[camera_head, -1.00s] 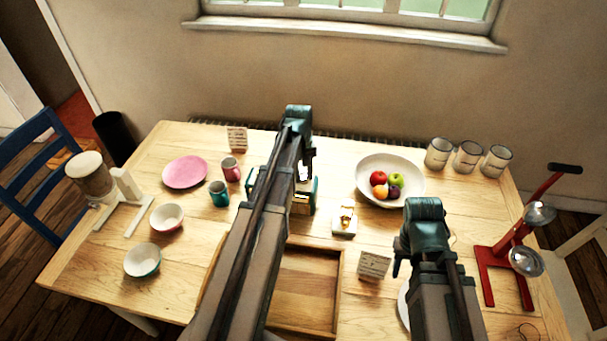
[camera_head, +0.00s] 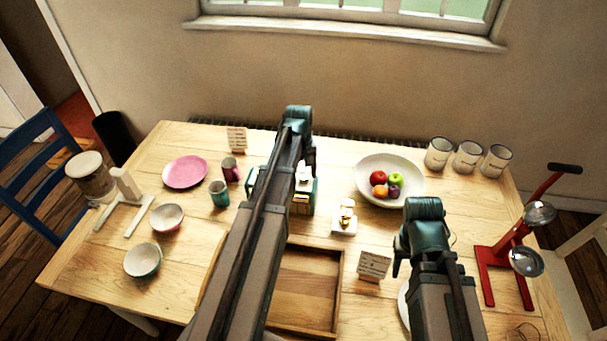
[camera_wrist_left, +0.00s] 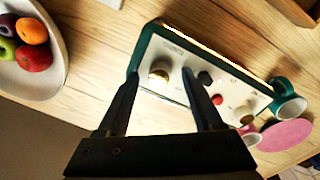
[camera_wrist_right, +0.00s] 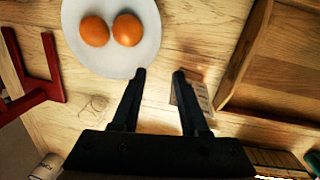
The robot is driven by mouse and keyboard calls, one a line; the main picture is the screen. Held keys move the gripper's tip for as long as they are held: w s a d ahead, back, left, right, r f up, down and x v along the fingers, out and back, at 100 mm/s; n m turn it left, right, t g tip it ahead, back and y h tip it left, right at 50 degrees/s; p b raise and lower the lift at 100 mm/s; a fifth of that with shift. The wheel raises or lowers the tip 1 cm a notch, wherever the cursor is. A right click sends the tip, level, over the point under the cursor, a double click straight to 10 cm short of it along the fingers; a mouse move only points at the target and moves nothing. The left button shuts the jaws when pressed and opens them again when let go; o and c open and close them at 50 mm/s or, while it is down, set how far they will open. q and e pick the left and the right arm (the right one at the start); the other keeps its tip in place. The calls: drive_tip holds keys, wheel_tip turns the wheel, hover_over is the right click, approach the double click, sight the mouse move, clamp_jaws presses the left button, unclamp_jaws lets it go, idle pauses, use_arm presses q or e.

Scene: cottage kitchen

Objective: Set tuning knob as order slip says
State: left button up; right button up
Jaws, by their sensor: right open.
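The teal radio (camera_head: 312,195) sits mid-table, mostly hidden behind my left arm in the head view. In the left wrist view its pale front panel (camera_wrist_left: 180,55) carries a brass knob (camera_wrist_left: 158,76), a black knob (camera_wrist_left: 205,78), a red button (camera_wrist_left: 217,99) and another brass knob (camera_wrist_left: 247,120). My left gripper (camera_wrist_left: 161,72) is open, its fingertips on either side of the first brass knob; contact cannot be told. A written card (camera_head: 374,264) stands right of the tray and another (camera_head: 237,138) at the back; their text is unreadable. My right gripper (camera_wrist_right: 160,73) is open and empty.
A wooden tray (camera_head: 338,290) lies in front of the radio. A small white stand with a brass piece (camera_head: 344,226) and a fruit bowl (camera_head: 365,192) are right of the radio. A teal mug (camera_head: 219,194) stands left. A plate with two orange eggs (camera_wrist_right: 148,55) lies near my right gripper.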

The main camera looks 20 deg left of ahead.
sight(301, 179)
use_arm(q)
wheel_tip(301, 179, up, 14)
drive_tip(key=p, duration=1.4)
drive_tip(key=shift+s+a, duration=0.3)
drive_tip(key=shift+f, duration=0.15)
drive_tip(key=s+d+f+m+b, duration=0.3)
drive_tip(key=s+d+m, duration=0.3)
drive_tip(key=s+d, duration=0.3)
drive_tip(key=s+d+f+m+y+b, duration=0.1)
drive_tip(key=s+d+f+m+b, duration=0.2)
drive_tip(key=s+d+m, duration=0.4)
drive_tip(key=s+d, duration=0.2)
drive_tip(key=d, duration=0.7)
drive_tip(key=shift+s+g+y, duration=0.3)
drive_tip(key=shift+s, duration=0.1)
drive_tip(key=shift+a, duration=0.15)
